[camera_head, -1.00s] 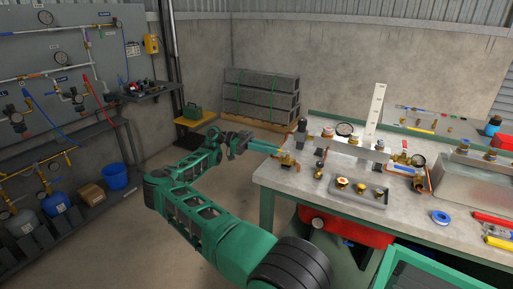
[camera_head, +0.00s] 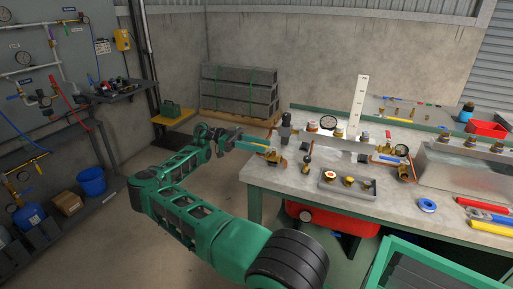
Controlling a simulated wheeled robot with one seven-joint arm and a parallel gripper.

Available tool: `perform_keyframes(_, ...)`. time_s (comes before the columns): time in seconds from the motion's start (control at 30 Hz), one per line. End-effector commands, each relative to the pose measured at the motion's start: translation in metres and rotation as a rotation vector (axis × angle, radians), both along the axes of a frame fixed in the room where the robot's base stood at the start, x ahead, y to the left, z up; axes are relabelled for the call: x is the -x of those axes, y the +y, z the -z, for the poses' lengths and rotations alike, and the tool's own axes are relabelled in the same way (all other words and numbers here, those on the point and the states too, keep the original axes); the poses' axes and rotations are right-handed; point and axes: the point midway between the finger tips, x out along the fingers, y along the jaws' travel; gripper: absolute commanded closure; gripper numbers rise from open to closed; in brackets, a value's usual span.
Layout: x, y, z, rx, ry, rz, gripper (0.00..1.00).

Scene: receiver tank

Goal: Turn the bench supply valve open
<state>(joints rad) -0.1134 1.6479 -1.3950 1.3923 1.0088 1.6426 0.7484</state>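My green arm reaches forward to the near left corner of the workbench (camera_head: 300,192). My gripper (camera_head: 252,145) is at that corner, with teal bar-like parts pointing right toward a small brass and copper valve fitting (camera_head: 272,157). This fitting appears to be the bench supply valve, though no label is readable. The gripper's tip is beside or over the fitting; contact cannot be told. The fingers are too small to tell whether they are apart or closed, and the valve's handle is not clearly visible.
A grey tray (camera_head: 329,187) with small fittings, an upright gauge fitting (camera_head: 307,160) and a dark upright part (camera_head: 286,130) stand close to the valve. A red tank (camera_head: 330,219) is under the bench. A pallet of grey blocks (camera_head: 240,90) stands behind.

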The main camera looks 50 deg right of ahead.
Motion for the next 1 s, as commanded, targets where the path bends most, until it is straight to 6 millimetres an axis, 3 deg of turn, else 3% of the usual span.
perform_keyframes(0.33,-0.013,0.005,0.001,0.003,-0.002,-0.007,0.68)
perform_keyframes(0.73,-0.081,0.021,0.001,0.001,0.002,-0.007,0.68)
perform_keyframes(1.0,-0.103,0.027,0.002,0.000,0.001,-0.003,0.68)
